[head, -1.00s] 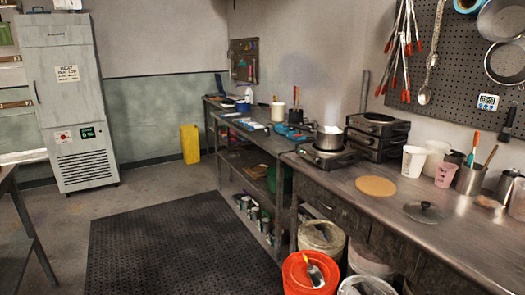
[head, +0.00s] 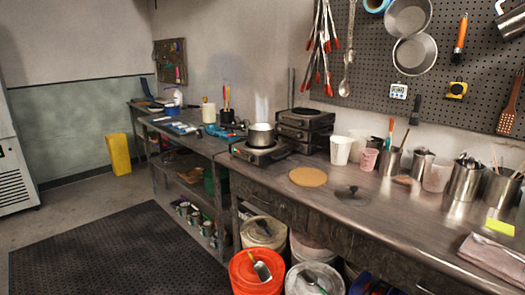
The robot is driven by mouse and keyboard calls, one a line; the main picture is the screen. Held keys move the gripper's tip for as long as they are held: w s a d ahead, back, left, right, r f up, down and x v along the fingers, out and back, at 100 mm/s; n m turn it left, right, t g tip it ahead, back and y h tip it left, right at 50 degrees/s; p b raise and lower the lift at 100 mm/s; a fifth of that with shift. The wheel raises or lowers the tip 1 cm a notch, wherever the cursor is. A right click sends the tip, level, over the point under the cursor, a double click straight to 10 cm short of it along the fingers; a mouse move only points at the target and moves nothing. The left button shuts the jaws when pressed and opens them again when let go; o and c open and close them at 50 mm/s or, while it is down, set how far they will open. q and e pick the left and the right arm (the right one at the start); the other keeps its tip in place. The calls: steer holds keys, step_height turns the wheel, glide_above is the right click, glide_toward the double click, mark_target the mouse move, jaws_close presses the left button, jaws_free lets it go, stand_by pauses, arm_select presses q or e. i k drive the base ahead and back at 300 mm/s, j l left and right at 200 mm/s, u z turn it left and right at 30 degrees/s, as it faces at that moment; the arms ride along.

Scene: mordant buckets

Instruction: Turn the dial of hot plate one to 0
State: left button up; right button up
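A single hot plate (head: 260,152) stands on the steel bench, with a steaming metal pot (head: 262,135) on it. Its front face is turned towards the room; its dial is too small to read. More hot plates (head: 305,130) are stacked just behind it to the right. I cannot tell from here which one is labelled one. Neither of my grippers is in the head view.
A cork mat (head: 308,177) and a pot lid (head: 352,192) lie on the bench (head: 400,215) right of the hot plate. An orange bucket (head: 257,272) and other buckets stand below the bench front. A black floor mat (head: 110,250) lies clear at left.

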mark_target(251, 159)
steer(key=i+j+z, duration=0.1)
steer(key=i, duration=0.4)
steer(key=i+j, duration=0.15)
steer(key=i, duration=0.3)
steer(key=i+j+z, duration=0.15)
steer(key=i, duration=0.3)
